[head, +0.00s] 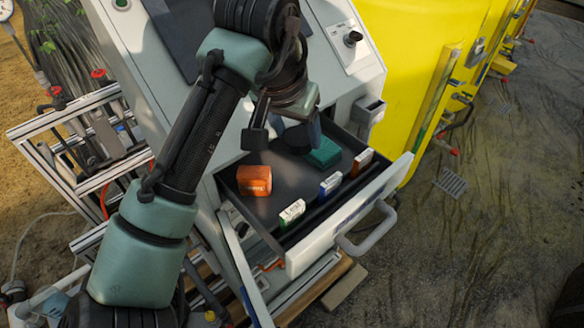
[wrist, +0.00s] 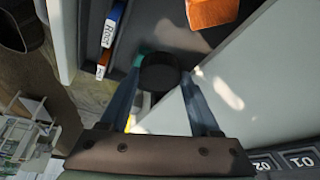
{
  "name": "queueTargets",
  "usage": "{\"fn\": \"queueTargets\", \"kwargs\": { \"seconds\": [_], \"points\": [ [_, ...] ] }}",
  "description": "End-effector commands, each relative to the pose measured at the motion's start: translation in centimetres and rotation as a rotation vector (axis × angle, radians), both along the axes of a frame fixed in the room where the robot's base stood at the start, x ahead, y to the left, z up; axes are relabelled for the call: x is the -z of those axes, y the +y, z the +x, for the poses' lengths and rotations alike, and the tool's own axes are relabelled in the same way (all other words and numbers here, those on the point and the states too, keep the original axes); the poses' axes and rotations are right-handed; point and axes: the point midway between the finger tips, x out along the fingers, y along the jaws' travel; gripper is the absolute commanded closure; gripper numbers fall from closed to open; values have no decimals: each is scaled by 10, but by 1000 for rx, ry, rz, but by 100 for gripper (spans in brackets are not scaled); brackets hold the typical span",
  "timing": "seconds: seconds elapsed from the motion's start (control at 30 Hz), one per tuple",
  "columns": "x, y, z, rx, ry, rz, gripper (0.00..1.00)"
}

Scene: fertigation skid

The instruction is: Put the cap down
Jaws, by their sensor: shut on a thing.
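The cap (wrist: 160,72) is black and round, and sits between the tips of the two fingers of my gripper (wrist: 160,88) in the wrist view. My gripper is shut on it. In the head view my gripper (head: 300,122) hangs over the back part of an open drawer (head: 272,207), and the dark cap (head: 296,138) shows partly behind a finger. I cannot tell whether the cap touches the drawer floor.
The drawer holds an orange box (head: 254,181), a teal block (head: 324,152) and small boxes with green (head: 292,213), blue (head: 330,184) and orange-red (head: 362,160) ends along its front. Its dark middle is free. A yellow tank (head: 415,70) stands to the right.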

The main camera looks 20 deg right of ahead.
Motion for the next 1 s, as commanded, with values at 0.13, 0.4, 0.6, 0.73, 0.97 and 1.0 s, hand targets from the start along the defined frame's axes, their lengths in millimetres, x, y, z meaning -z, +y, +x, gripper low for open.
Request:
{"fn": "queueTargets", "kwargs": {
  "seconds": [0.13, 0.4, 0.6, 0.73, 0.97, 1.0],
  "points": [
    [28, 1, -1, -2, 4, -1, 89],
    [54, 1, 0, -2, 1, 0, 89],
    [81, 1, -1, -1, 2, 1, 89],
    [86, 0, 0, 0, -1, 0, 89],
    [89, 0, -1, -1, 1, -1, 89],
    [89, 0, -1, -1, 0, 0, 33]
  ]
}}
